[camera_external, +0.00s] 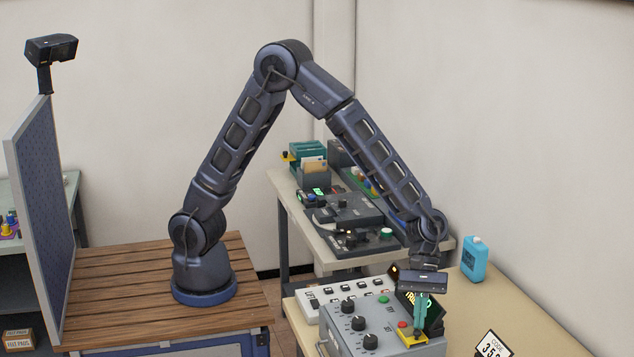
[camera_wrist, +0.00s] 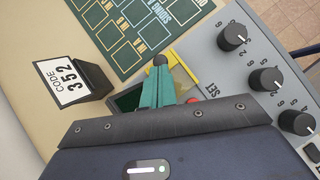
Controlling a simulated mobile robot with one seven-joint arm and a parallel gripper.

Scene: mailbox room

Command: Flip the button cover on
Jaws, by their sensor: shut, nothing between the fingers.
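The button unit shows in the external view as a yellow plate (camera_external: 407,340) with a red button (camera_external: 403,325) at the front right of a grey control box (camera_external: 345,331). In the wrist view the yellow plate (camera_wrist: 186,68) lies partly behind my fingers, with a bit of the red button (camera_wrist: 193,100) beside them. My gripper (camera_external: 419,327) points down over this unit, its teal fingers shut and empty. A small black knob (camera_wrist: 160,59) shows right at my fingertips (camera_wrist: 159,76); I cannot tell whether they touch. The cover's angle is largely hidden by my fingers.
Black dials (camera_wrist: 266,79) stand on the box beside the button. A code sign reading 352 (camera_wrist: 70,82) stands close by on the table. A blue jug (camera_external: 474,262) stands farther back.

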